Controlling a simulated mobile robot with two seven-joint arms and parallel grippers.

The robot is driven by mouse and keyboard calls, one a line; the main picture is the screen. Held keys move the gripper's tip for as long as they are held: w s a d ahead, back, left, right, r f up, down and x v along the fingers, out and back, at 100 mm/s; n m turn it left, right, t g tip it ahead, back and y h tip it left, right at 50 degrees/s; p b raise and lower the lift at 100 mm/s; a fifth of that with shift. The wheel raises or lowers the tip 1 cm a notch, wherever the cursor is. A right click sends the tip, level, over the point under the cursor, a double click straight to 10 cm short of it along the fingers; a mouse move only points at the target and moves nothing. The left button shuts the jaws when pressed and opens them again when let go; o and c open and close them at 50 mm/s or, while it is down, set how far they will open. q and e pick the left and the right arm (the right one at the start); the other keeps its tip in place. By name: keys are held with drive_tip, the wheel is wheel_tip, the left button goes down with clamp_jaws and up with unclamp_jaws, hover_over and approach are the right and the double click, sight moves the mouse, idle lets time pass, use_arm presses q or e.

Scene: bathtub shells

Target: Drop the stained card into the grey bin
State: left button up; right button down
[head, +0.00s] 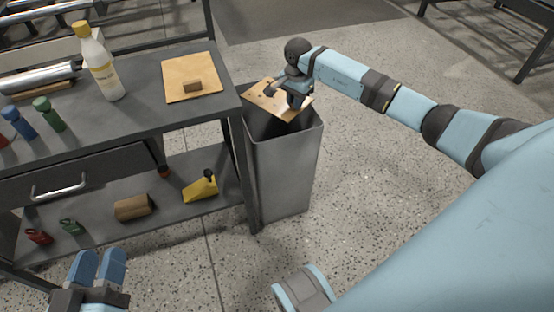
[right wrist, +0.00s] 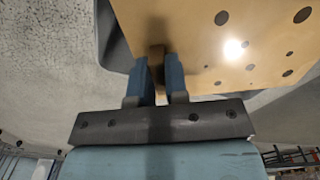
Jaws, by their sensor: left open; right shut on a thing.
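The stained card (head: 262,97), tan with dark spots, is over the mouth of the grey bin (head: 284,175) in the head view. My right gripper (head: 293,101) is shut on the card's small brown block handle (right wrist: 157,58). In the right wrist view the card (right wrist: 205,40) shows several dark spots and a bright glare. The card looks tilted and covers part of the bin's opening. Whether it touches the rim I cannot tell. My left gripper (head: 101,262) is open and empty at the lower left of the head view, away from the bin.
The grey workbench (head: 140,118) stands left of the bin. On it are a plain tan card (head: 178,74) with a block, a white bottle (head: 100,65) and small coloured bottles. The lower shelf holds a yellow object (head: 201,188) and a brown block (head: 133,207). Floor right of the bin is clear.

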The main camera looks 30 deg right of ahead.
use_arm(q)
drive_tip(key=shift+d+f+g+b, duration=0.1)
drive_tip(key=shift+f+g+b, duration=0.45)
drive_tip(key=shift+f, duration=0.75)
use_arm(e)
drive_tip(key=shift+f, duration=1.2)
drive_tip(key=c, duration=1.1)
unclamp_jaws()
drive_tip(key=shift+o, duration=0.2)
use_arm(q)
wheel_tip(320, 180, up, 7)
drive_tip(key=t+p, duration=0.3)
drive_tip(key=p, duration=0.1)
drive_tip(key=shift+a+p, duration=0.3)
use_arm(e)
wheel_tip(320, 180, up, 14)
use_arm(q)
drive_tip(key=shift+s+f, duration=0.1)
drive_tip(key=shift+f, duration=0.05)
use_arm(e)
drive_tip(key=shift+f, duration=0.1)
